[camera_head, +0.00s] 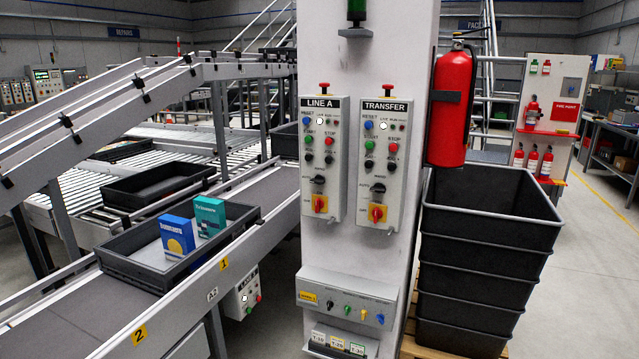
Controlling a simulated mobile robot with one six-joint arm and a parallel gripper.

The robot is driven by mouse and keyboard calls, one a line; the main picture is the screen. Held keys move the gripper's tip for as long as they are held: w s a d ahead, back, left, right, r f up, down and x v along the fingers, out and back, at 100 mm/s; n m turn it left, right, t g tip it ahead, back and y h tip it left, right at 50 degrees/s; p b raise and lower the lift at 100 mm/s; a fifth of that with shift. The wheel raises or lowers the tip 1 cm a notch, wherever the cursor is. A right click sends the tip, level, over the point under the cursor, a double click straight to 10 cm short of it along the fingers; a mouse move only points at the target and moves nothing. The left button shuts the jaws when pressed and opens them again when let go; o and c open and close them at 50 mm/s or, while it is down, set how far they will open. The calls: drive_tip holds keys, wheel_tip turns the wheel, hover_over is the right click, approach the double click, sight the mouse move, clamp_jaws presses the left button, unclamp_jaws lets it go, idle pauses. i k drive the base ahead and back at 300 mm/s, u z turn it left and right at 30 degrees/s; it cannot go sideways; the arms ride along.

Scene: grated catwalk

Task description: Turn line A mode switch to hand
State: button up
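The grey LINE A control panel (338,160) is mounted on the white column, on the left of two panels. Its black mode switch (318,180) sits below the push buttons, near a small AUTO label; I cannot tell exactly which position its knob points to. A red mushroom button (324,88) tops the panel. My gripper is not in view.
A similar TRANSFER panel (401,160) is close on the right. A conveyor (60,325) with a tray (140,270) is at left.

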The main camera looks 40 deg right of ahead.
sight(318, 180)
drive_tip(key=i, duration=0.85)
drive_tip(key=u, duration=0.05)
